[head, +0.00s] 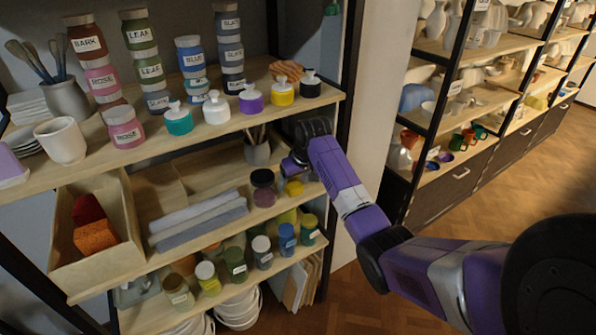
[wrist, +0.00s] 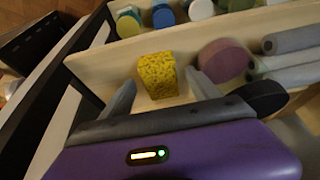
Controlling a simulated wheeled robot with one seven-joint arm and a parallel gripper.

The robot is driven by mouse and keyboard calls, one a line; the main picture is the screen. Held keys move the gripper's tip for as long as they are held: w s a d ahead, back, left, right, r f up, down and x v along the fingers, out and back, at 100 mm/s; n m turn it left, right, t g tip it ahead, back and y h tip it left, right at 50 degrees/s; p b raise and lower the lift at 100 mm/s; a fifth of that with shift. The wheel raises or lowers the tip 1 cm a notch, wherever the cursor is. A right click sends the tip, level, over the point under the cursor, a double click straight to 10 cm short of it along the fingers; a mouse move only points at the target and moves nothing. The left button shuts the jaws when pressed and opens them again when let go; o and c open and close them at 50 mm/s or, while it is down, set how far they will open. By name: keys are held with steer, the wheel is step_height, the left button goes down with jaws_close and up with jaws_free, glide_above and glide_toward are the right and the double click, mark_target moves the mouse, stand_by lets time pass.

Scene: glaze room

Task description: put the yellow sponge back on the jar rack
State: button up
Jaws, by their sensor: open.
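The yellow sponge (wrist: 157,75), speckled with dark spots, stands on a wooden shelf surface between my fingers in the wrist view. In the head view a small part of it (head: 294,188) shows below my gripper. My gripper (wrist: 160,80) is open, with one finger on each side of the sponge; I cannot tell whether either finger touches it. In the head view my gripper (head: 292,166) reaches into the middle of the shelving, and its fingertips are hard to make out. Capped jars (head: 236,262) stand in a row on the rack below and in front.
A wooden box (head: 62,240) with red and orange blocks is at left. The upper shelf (head: 165,141) with jars and a brush cup (head: 258,150) are close to my gripper.

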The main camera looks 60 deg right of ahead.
steer(key=v, duration=1)
steer(key=shift+b, duration=0.45)
steer(key=shift+s, duration=0.1)
